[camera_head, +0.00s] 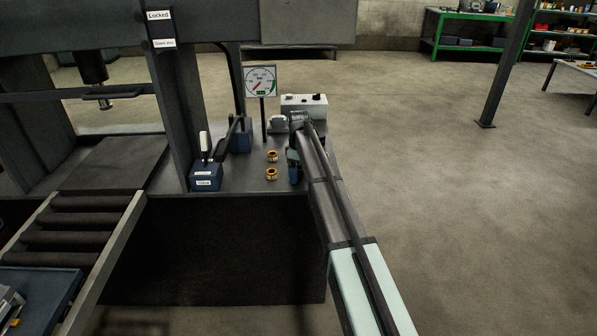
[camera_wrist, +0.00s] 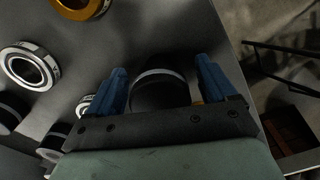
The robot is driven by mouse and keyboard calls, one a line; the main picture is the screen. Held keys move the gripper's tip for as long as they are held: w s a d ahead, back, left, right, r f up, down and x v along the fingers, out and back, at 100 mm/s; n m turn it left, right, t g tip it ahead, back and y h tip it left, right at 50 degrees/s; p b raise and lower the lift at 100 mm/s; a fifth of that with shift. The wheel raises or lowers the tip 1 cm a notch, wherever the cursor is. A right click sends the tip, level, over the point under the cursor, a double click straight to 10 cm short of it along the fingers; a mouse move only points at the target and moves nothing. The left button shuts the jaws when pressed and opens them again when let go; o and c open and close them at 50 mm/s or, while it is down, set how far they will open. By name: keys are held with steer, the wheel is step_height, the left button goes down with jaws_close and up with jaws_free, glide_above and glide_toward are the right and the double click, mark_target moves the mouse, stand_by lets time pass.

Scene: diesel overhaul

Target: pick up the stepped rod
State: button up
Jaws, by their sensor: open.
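My gripper (camera_wrist: 160,66) is open, with its two blue fingers on either side of a dark round piece in the wrist view. This dark piece (camera_wrist: 160,95) has a pale band near its far end and seems to be the stepped rod, seen nearly end-on. I cannot tell whether the fingers touch it. In the head view my gripper (camera_head: 293,160) is low over the right end of the dark bench top, mostly hidden by my arm. The rod cannot be made out there.
Two brass rings (camera_head: 272,156) lie just left of my gripper. A silver ring (camera_wrist: 32,66) and other round parts lie left in the wrist view. A gauge (camera_head: 262,82), a pale box (camera_head: 304,107) and a blue valve block (camera_head: 206,176) stand nearby. The bench's right edge is close.

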steer(key=shift+r, duration=0.1)
steer(key=c, duration=1.1)
